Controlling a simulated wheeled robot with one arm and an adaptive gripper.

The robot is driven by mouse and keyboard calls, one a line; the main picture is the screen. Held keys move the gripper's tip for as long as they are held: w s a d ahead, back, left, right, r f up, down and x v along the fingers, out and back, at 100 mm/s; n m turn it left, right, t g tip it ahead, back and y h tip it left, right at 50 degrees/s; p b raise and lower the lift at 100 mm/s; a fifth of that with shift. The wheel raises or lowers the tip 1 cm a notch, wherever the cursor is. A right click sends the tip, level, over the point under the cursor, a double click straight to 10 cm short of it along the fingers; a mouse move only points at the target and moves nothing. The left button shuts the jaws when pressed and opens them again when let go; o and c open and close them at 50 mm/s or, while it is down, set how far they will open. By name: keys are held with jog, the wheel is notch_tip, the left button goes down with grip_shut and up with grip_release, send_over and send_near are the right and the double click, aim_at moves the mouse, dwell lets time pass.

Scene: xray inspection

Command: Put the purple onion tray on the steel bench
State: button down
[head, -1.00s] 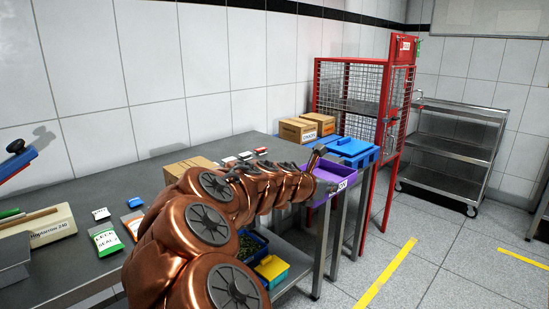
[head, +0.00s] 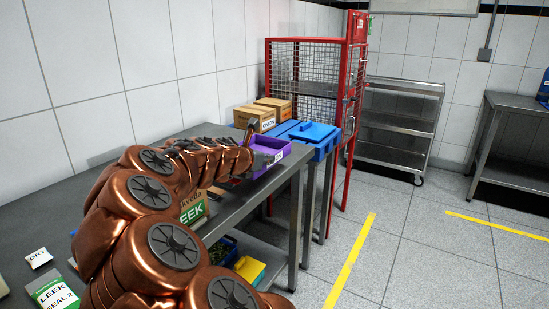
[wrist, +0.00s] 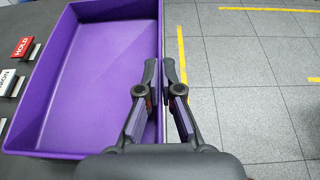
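The purple onion tray (head: 270,150) sits at the far end of the long dark worktop, by its front edge. In the wrist view the tray (wrist: 95,75) looks empty. My gripper (wrist: 160,72) straddles its right wall, one finger inside and one outside, and looks shut on the rim. In the head view my copper arm reaches over the worktop to the tray, and the gripper (head: 268,160) is small there. A steel bench (head: 515,110) stands at the far right against the wall.
A steel shelf cart (head: 400,125) is at the back wall. Open tiled floor with yellow lines (head: 350,262) lies to the right.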

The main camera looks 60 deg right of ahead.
send_near(277, 147)
jog(key=d, duration=0.1)
jog(key=s+d+f, duration=0.1)
jog(key=d, duration=0.1)
jog(key=s+d, duration=0.1)
jog(key=d, duration=0.1)
jog(key=shift+d+f+b, duration=0.15)
jog(key=shift+f+b, duration=0.05)
jog(key=shift+b, duration=0.2)
jog(key=shift+f+b, duration=0.45)
jog(key=shift+f, duration=1.3)
jog(key=c, duration=1.3)
grip_release()
jog(key=shift+f, duration=0.15)
jog(key=shift+a+r, duration=0.35)
jog(key=shift+a, duration=0.05)
jog(key=p+v, duration=0.1)
jog(key=v, duration=0.8)
jog(key=shift+a, duration=0.2)
jog(key=shift+v, duration=0.9)
